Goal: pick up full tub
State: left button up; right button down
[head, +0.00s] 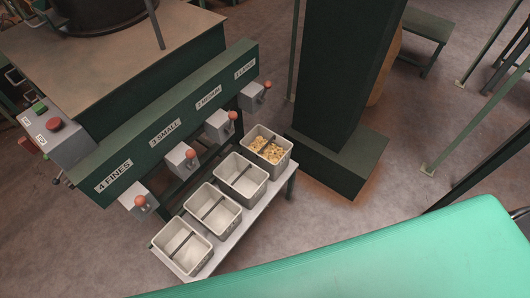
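The full tub (264,169) is a light grey rectangular tub with yellow-brown nuts (272,154) in it and a dark bar across its top. It stands upright at the far right end of a narrow grey shelf (232,241), below the rightmost spout (252,97). Several similar tubs stand in a row towards the lower left, among them the neighbouring tub (240,191) and the nearest tub (183,264); these look empty inside. Neither of my grippers is in view.
A dark green hopper machine (140,150) with labelled spouts and orange-knobbed levers rises behind the tubs. A dark green column (335,100) on a wide base stands right of the full tub. A bright green surface (400,255) fills the lower right. Brown floor lies between.

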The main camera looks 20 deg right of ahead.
aim_at(274, 171)
jog(key=i+l+u, duration=0.1)
jog(key=l+u, duration=0.4)
jog(key=i+l+u, duration=0.1)
jog(key=l+u, duration=0.2)
jog(key=u, duration=0.2)
